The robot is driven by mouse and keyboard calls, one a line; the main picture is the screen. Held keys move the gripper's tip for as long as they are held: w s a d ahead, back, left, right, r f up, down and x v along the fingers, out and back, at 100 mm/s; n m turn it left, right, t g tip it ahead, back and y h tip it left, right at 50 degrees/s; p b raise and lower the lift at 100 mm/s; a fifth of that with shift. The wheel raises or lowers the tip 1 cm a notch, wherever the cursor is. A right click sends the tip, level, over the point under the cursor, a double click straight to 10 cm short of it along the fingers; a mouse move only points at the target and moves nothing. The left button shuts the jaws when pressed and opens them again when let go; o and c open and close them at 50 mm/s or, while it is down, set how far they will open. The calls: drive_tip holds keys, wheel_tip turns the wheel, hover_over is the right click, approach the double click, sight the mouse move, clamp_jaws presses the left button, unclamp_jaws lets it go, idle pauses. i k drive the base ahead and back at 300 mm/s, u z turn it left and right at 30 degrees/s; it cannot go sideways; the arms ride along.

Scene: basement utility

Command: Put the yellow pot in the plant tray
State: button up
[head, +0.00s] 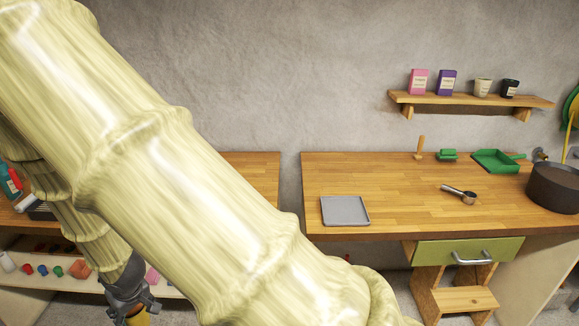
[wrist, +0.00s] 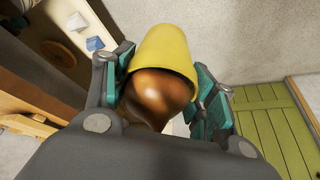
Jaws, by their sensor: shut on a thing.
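My gripper (head: 130,295) is low at the left in the head view, below the worktop height. It is shut on the yellow pot (wrist: 165,48), whose sides sit between the two teal-padded fingers in the wrist view. A glossy brown rounded thing (wrist: 160,92) shows at the pot's mouth. In the head view only a bit of the yellow pot (head: 138,319) shows at the bottom edge. A flat grey tray (head: 345,210), likely the plant tray, lies empty on the right wooden worktop, well to the right of my gripper.
The right worktop (head: 400,185) also holds a metal scoop (head: 461,194), a green dustpan (head: 497,160) and a dark round pot (head: 553,187). Bare wood surrounds the tray. A low shelf (head: 95,277) with small coloured items is near my gripper. My arm hides much of the left.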

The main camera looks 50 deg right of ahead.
sight(345, 216)
drive_tip(key=u, duration=0.05)
drive_tip(key=k, duration=1)
drive_tip(key=z, duration=1.2)
drive_tip(key=i, duration=0.35)
drive_tip(key=z, duration=0.1)
